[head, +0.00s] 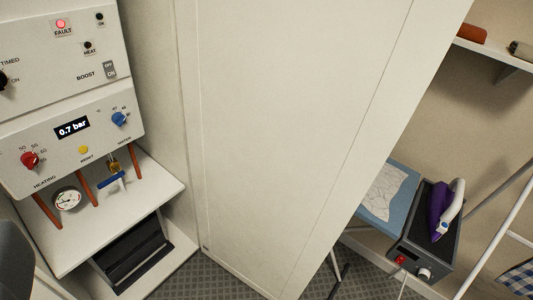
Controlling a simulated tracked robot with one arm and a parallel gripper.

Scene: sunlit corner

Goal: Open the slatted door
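No slats show in the head view. A large plain cream panel (290,110) fills the middle, with a thin line parallel to its slanting right edge. I cannot tell whether it is the slatted door seen from its plain side or a fixed cupboard side. No handle shows on it. My gripper is not clearly in view. A dark rounded shape (14,245) cuts in at the lower left edge, and I cannot tell what it is.
Left: a white boiler (105,130) with a red fault light, knobs and pipes, above a white shelf (75,240) and a black slatted rack (130,255). Right: an ironing board (375,208), a purple iron (440,208) on a dark base, a wall shelf (500,52). Patterned floor (195,280) shows below.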

